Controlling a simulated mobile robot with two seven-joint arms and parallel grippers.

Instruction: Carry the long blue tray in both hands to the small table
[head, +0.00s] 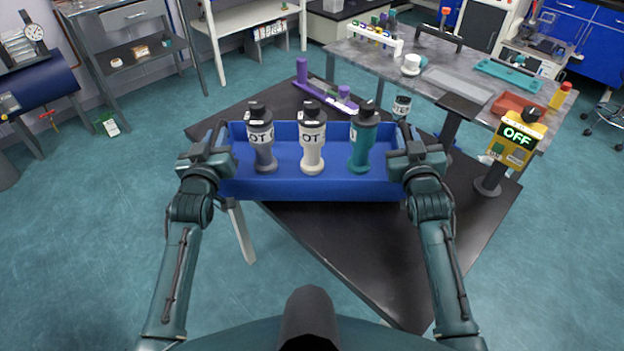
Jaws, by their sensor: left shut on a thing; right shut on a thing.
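The long blue tray (310,189) is in the middle of the head view, level, with its long side facing me. Three labelled bottles stand upright in it: a dark grey one (262,140), an off-white one (312,143) and a teal one (362,145). My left gripper (216,152) is shut on the tray's left end. My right gripper (407,150) is shut on its right end. The fingertips are partly hidden. The tray appears over a black-topped table (390,260), its left end past the table's edge. I cannot tell which table is the small one.
A yellow device reading OFF (517,138) is at the right. A grey bench (440,75) with trays and a tube rack is farther back. Open floor (110,220) lies left.

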